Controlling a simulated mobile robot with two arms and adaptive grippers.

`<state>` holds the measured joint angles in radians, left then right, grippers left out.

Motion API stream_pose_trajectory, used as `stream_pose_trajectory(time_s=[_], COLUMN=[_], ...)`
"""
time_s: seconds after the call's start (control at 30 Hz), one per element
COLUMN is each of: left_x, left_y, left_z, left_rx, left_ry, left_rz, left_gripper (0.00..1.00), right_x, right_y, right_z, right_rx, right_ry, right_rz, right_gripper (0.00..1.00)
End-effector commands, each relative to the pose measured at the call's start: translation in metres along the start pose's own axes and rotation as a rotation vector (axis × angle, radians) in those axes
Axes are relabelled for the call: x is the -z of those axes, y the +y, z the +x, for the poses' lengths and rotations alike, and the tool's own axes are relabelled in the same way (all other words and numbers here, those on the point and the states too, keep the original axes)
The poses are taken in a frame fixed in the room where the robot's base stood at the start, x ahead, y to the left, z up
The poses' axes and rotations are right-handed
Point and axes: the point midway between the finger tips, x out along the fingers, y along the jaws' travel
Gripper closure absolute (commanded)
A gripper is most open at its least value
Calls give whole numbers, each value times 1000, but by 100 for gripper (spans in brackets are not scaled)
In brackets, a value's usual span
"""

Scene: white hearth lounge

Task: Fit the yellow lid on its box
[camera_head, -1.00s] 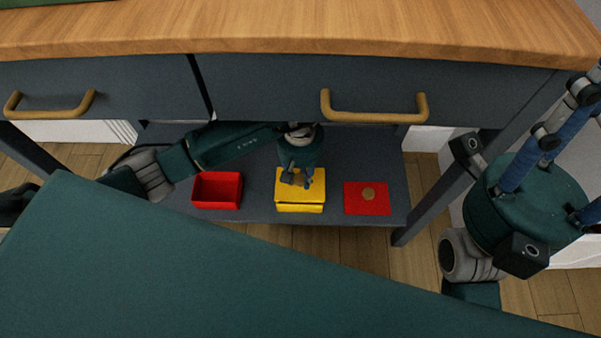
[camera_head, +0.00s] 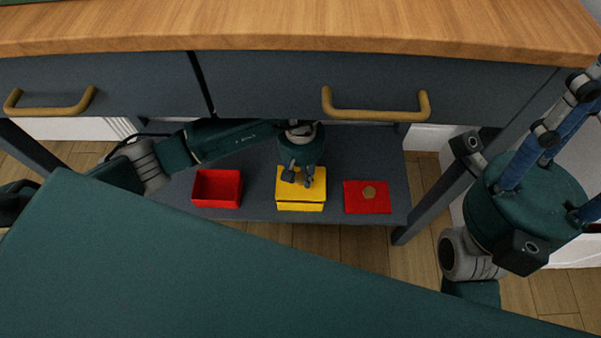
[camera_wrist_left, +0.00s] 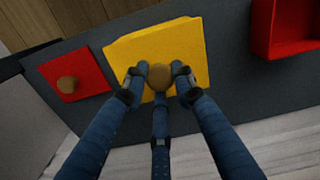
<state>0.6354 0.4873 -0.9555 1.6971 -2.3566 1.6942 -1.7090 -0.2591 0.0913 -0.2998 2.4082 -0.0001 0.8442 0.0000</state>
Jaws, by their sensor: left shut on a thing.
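The yellow lid (camera_head: 313,190) lies over the yellow box (camera_head: 300,207) on the low shelf. A thin dark line shows between them at the front, and I cannot tell whether the lid is fully seated. My left gripper (camera_head: 299,182) reaches down from above and is shut on the lid's round brown knob. In the left wrist view its fingers (camera_wrist_left: 160,82) close around the knob (camera_wrist_left: 161,74), with the lid (camera_wrist_left: 190,47) spread below. My right gripper (camera_head: 545,170) is at the right edge, away from the box; its fingertips are cut off by the frame.
An open red box (camera_head: 217,203) stands left of the yellow box. A flat red lid (camera_head: 355,200) with a brown knob lies to its right. The drawers (camera_head: 270,85) and wooden top (camera_head: 300,25) overhang the grey shelf (camera_head: 258,200).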

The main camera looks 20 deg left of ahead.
Motion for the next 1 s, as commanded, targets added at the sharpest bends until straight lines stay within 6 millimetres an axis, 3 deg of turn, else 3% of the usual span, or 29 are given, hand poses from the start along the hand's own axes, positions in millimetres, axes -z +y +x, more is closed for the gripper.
stream_pose_trajectory(time_s=[1.0], left_x=[0], left_y=[-1], left_z=[9], left_rx=[1], left_ry=[0], left_rz=[-1], left_gripper=[100], right_x=[0], right_y=[0], right_z=[1], right_rx=[7], right_ry=[21], right_rz=[-3], right_gripper=[60])
